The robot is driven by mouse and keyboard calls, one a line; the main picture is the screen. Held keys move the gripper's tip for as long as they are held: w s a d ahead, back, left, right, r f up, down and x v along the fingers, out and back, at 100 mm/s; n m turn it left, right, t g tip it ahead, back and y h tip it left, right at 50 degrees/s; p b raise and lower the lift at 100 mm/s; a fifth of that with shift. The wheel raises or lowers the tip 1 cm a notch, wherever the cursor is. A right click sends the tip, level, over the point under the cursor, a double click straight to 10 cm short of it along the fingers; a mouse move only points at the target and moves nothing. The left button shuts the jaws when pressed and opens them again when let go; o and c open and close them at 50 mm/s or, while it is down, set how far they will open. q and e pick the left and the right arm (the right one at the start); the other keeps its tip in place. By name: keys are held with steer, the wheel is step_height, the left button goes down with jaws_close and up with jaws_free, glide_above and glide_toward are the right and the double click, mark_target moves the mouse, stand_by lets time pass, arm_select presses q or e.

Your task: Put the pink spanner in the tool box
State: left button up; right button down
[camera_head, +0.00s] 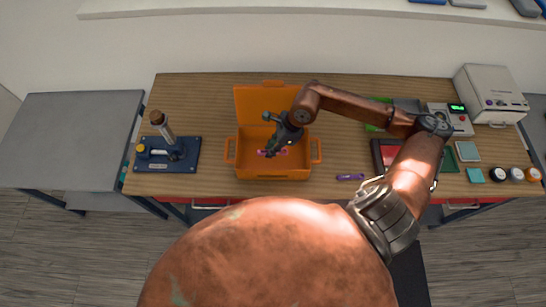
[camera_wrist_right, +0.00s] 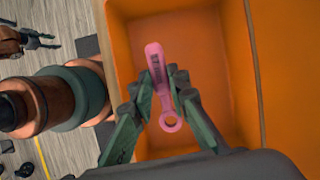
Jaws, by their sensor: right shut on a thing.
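The pink spanner (camera_wrist_right: 158,80) is between the fingers of my right gripper (camera_wrist_right: 160,100), which is shut on it. Its ring end points toward the wrist in the right wrist view. In the head view the spanner (camera_head: 281,152) and my right gripper (camera_head: 272,148) are over the orange tool box (camera_head: 274,172), whose lid is raised at the back. I cannot tell how far the spanner is above the box floor. My left gripper (camera_wrist_right: 42,40) shows at the top left of the right wrist view, its fingers apart and empty.
A purple spanner (camera_head: 350,177) lies on the wooden bench right of the box. A blue fixture (camera_head: 168,157) stands to the left. A red-lined tray (camera_head: 386,155), a white machine (camera_head: 490,95) and several small jars are on the right. Bare wood lies between box and fixture.

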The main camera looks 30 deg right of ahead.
steer(key=shift+d+f+m, duration=0.1)
steer(key=shift+m, duration=0.2)
steer(key=p, duration=0.1)
glide_above(268, 165)
steer(key=d, duration=0.1)
steer(key=f, duration=0.3)
steer(key=s+f, duration=0.1)
steer(key=f, duration=0.1)
steer(key=shift+d+f, duration=0.1)
steer(key=shift+w+f+p, duration=0.1)
steer(key=shift+f+p, duration=0.25)
steer(key=shift+f, duration=1.95)
arm_select(q)
steer(key=shift+s+d+r, duration=0.1)
steer(key=shift+s+r, duration=0.4)
steer(key=shift+r, duration=0.35)
steer(key=shift+f, duration=0.15)
arm_select(e)
steer(key=shift+f, duration=0.1)
steer(key=c, duration=1.8)
jaws_free()
steer(key=shift+c, duration=0.2)
